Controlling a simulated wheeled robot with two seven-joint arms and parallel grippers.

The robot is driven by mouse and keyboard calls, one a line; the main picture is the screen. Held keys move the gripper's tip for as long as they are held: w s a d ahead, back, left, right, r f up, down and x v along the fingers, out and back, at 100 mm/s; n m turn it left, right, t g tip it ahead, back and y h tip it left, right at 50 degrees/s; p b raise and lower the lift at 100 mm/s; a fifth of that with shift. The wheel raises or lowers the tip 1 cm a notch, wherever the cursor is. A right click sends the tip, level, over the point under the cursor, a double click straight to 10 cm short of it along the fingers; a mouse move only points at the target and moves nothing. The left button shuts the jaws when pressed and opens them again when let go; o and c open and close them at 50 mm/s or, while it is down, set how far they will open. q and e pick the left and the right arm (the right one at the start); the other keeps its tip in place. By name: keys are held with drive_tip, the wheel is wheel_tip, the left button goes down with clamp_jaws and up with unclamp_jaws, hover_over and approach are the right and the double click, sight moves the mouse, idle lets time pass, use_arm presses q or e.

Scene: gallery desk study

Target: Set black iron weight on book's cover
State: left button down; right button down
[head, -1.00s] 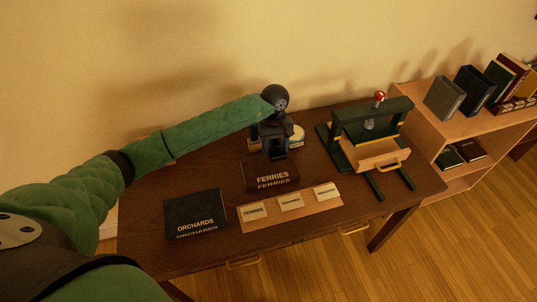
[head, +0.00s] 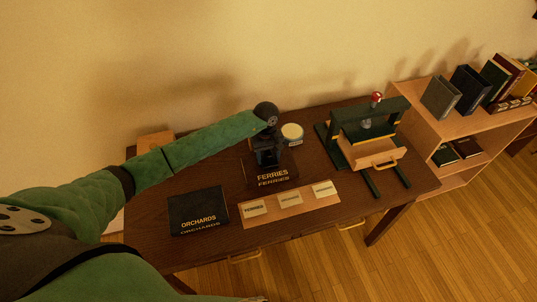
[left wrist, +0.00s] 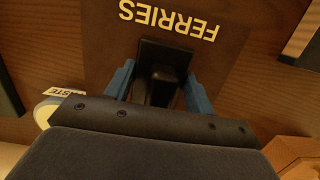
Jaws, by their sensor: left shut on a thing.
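My left gripper (head: 267,146) is shut on the black iron weight (head: 268,159), over the back part of the dark brown FERRIES book (head: 286,183). In the left wrist view, the blue fingers of the gripper (left wrist: 160,88) stand on either side of the weight (left wrist: 157,56), with the FERRIES cover (left wrist: 105,40) beneath it. I cannot tell whether the weight touches the cover. The black ORCHARDS book (head: 198,209) lies to the left on the desk. My right gripper is not in view.
A light board (head: 250,222) with several label cards lies in front. A round paste jar (head: 292,132) stands behind the book, and a green press (head: 368,130) stands to the right. An orange-brown block (head: 155,139) sits at the back left. A shelf (head: 470,122) holds books.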

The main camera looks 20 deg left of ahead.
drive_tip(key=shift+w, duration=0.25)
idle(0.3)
use_arm(q)
drive_tip(key=c, duration=0.5)
unclamp_jaws()
drive_tip(key=shift+f, duration=0.1)
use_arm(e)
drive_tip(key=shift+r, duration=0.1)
